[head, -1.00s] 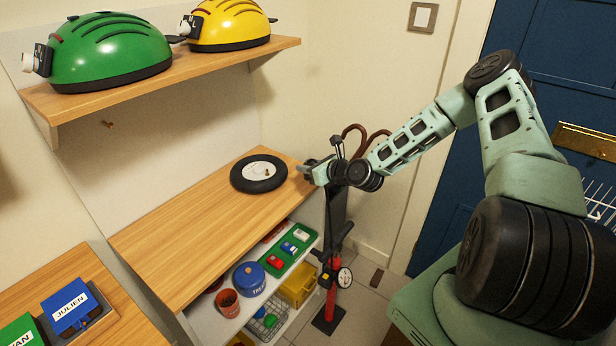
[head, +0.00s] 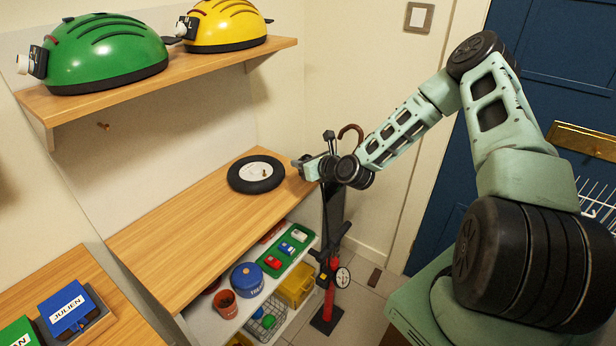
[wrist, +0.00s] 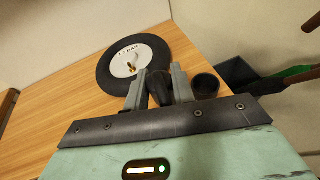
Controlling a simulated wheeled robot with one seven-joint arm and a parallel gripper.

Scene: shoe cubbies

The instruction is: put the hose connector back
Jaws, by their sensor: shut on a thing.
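My gripper (head: 303,168) is at the right end of the wooden bench top, just right of the black wheel (head: 240,180). In the wrist view my gripper (wrist: 158,80) is shut on a dark, rounded piece (wrist: 158,92), which I take for the hose connector; the fingers partly hide it. The wheel (wrist: 110,75) lies flat beyond the fingers, with a white label disc and a small brass stem. The red and black floor pump (head: 330,285) with a round gauge stands on the floor below my gripper. Its upper part is partly behind my wrist.
A dark round cup-like part (wrist: 206,86) is just right of the fingers. A brown curved handle (head: 350,132) rises behind my wrist. The bench top's left part (head: 170,235) is clear.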

